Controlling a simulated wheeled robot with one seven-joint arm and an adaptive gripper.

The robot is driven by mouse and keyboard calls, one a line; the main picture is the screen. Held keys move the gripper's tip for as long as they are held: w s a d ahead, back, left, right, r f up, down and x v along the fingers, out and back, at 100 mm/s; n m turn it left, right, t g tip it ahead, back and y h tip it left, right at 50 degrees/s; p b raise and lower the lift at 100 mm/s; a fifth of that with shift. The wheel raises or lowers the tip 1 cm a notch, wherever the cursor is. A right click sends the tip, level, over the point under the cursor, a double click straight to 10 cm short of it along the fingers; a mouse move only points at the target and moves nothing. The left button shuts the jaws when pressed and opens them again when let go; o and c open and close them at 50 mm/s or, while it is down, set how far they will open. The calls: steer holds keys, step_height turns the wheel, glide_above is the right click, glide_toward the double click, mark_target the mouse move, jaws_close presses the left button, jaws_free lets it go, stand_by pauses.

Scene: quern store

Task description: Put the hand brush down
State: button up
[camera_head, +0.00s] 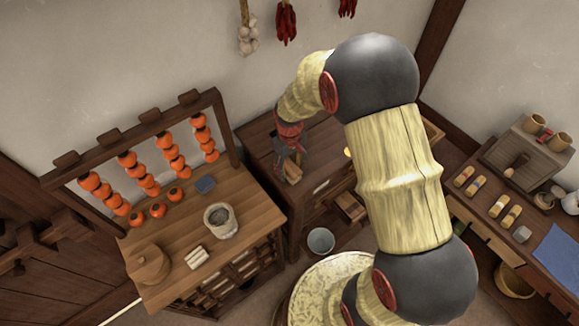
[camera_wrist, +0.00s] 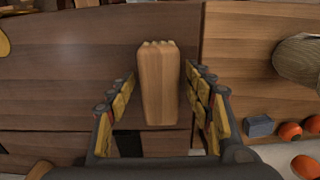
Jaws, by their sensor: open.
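The hand brush (camera_wrist: 158,85) is a plain wooden block with a pale, ridged far end. It lies between the spread fingers of my gripper (camera_wrist: 160,78) in the wrist view, with a gap on each side. In the head view the brush (camera_head: 294,173) shows as a small light-brown piece just below my gripper (camera_head: 288,155), over the dark wooden chest top (camera_head: 258,140). It appears to rest on that top, though the contact itself is hidden. My gripper is open around it.
Left of the chest stands a table (camera_head: 180,235) with a frame of hanging persimmons (camera_head: 145,175), a stone mortar (camera_head: 220,219) and a blue block (camera_head: 205,184). A grey bucket (camera_head: 321,240) is on the floor. My arm hides part of the chest's right side.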

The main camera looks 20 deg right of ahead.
step_height(320, 180, up, 12)
step_height(320, 180, up, 14)
steer(key=m+t, duration=0.1)
steer(key=t, duration=0.1)
glide_above(290, 166)
steer(key=s, duration=0.7)
steer(key=s+r+m+t, duration=0.1)
steer(key=s+r, duration=0.2)
steer(key=s, duration=0.4)
steer(key=s+r+m+t, duration=0.1)
steer(key=s+r+t, duration=0.1)
steer(key=s, duration=0.5)
steer(key=shift+s+a+r+m+t, duration=0.15)
steer(key=shift+r+m+t, duration=0.15)
steer(key=shift+r, duration=0.6)
steer(key=shift+f, duration=0.15)
step_height(290, 166, down, 15)
steer(key=b, duration=1.5)
steer(key=shift+r, duration=0.2)
